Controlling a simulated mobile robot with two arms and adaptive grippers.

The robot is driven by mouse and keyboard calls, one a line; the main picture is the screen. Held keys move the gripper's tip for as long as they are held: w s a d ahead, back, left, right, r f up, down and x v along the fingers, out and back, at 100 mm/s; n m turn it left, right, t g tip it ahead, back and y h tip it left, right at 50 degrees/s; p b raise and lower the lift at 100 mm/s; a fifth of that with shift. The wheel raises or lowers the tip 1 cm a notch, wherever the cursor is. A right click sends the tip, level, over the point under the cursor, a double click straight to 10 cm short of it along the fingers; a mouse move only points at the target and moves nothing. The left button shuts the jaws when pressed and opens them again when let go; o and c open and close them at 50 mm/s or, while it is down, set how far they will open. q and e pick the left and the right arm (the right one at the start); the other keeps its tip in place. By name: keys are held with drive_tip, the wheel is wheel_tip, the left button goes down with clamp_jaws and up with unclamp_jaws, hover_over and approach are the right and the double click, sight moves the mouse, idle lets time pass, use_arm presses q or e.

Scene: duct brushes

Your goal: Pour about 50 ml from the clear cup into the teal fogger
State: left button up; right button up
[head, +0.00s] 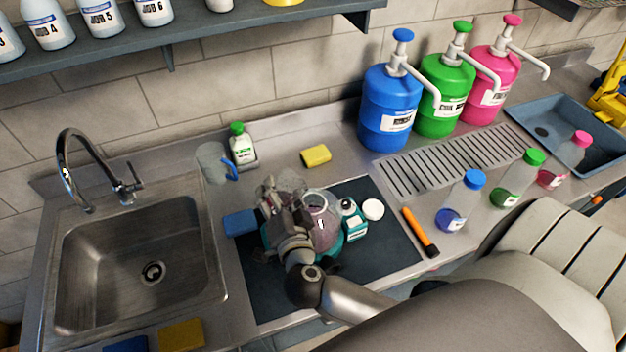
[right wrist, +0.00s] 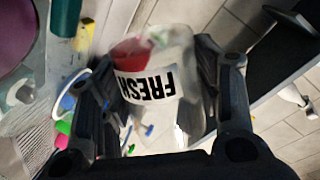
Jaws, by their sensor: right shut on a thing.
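My right gripper (head: 282,215) is over the dark mat, close beside and partly in front of the teal fogger (head: 331,243). The fogger has a translucent pinkish tank with a round opening on top. The gripper is shut on the clear cup (head: 291,184), which is mostly hidden behind the fingers in the head view. In the right wrist view the fingers (right wrist: 165,95) close around the see-through cup (right wrist: 185,62). Red colour and the word FRESH show on or through it; I cannot tell which. I cannot make out any stream. My left gripper is out of view.
The sink (head: 90,290) is left; capped bottles (head: 460,201) are right.

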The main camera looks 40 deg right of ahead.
drive_tip(key=shift+a+f+n+h, duration=0.15)
drive_tip(key=shift+f+n+h, duration=0.25)
drive_tip(key=shift+n, duration=0.5)
idle(1.3)
